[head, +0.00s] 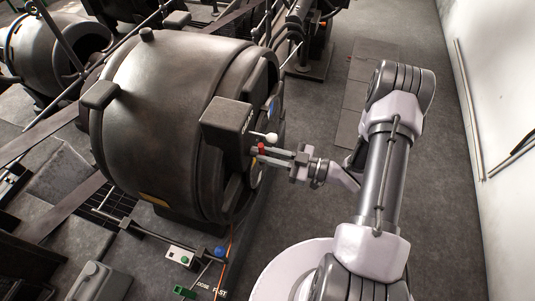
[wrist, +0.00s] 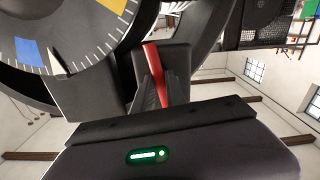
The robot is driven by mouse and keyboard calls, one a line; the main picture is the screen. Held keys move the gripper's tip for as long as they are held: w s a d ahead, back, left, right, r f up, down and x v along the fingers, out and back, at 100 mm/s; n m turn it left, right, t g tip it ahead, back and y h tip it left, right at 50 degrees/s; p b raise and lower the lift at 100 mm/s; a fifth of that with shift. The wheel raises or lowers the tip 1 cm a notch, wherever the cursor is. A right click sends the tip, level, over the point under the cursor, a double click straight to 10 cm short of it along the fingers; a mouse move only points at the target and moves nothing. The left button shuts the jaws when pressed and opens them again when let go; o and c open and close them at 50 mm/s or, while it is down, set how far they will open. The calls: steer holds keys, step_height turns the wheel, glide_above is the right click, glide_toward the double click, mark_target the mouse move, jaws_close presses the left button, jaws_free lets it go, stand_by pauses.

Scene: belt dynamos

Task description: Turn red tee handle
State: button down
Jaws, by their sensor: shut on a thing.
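The red tee handle (head: 262,148) is on the side of the large dark dynamo drum (head: 165,110), below a dark box on its face. In the wrist view it is a narrow red bar (wrist: 153,62), slightly tilted, against a dark block. My gripper (head: 261,155) reaches it from the right, its fingers pointing left. In the wrist view my gripper (wrist: 158,85) is shut on the red handle, and the fingers and gripper body hide part of it.
A white ball knob (head: 271,138) is just above the handle. A graduated dial (wrist: 65,35) with blue and yellow patches is close by in the wrist view. A lever with a blue knob (head: 219,251) is lower down. Floor (head: 330,115) is clear right of the drum.

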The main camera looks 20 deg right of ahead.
stand_by(0.3)
steer(key=c, duration=1.3)
jaws_free()
steer(key=shift+d, duration=0.1)
steer(key=p+v, duration=0.3)
steer(key=v, duration=1.4)
steer(key=shift+s, duration=0.15)
steer(key=shift+c, duration=0.2)
